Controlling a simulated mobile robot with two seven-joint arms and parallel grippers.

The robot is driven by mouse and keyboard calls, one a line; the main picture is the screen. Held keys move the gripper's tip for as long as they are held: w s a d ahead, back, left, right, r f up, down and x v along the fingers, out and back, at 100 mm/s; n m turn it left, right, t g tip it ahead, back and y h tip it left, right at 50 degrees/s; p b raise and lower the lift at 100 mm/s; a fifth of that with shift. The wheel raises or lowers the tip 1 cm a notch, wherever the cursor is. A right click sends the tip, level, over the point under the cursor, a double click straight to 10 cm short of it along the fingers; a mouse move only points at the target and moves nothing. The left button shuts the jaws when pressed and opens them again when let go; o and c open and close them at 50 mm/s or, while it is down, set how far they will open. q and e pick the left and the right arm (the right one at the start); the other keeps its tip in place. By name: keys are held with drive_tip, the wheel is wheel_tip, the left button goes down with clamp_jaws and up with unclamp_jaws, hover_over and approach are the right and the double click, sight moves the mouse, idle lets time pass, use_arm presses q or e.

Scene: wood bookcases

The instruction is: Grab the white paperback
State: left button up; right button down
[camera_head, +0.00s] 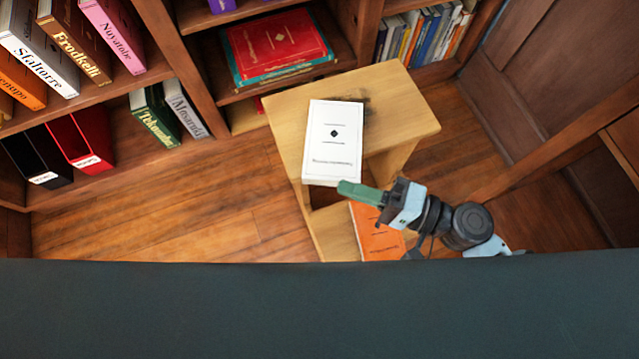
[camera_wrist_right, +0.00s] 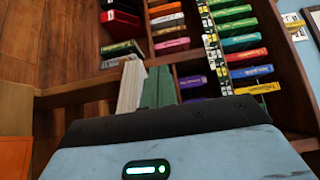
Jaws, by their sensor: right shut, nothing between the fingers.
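The white paperback (camera_head: 333,142) lies flat, cover up, on the top of a light wooden step stool (camera_head: 400,105). Its near end reaches the stool's front edge. My right gripper (camera_head: 352,190), with green fingers, is at the near right corner of the paperback in the head view. The fingers are shut together and empty. I cannot tell whether they touch the book. My left gripper is not in view.
An orange book (camera_head: 378,235) lies on the stool's lower step, below my right gripper. Bookcases with upright books (camera_head: 90,137) stand left and behind. A red book (camera_head: 275,45) lies stacked on a shelf behind the stool. The wood floor (camera_head: 200,200) left of the stool is clear.

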drive_tip(key=s+a, duration=0.6)
drive_tip(key=s, duration=0.3)
drive_tip(key=shift+p, duration=0.45)
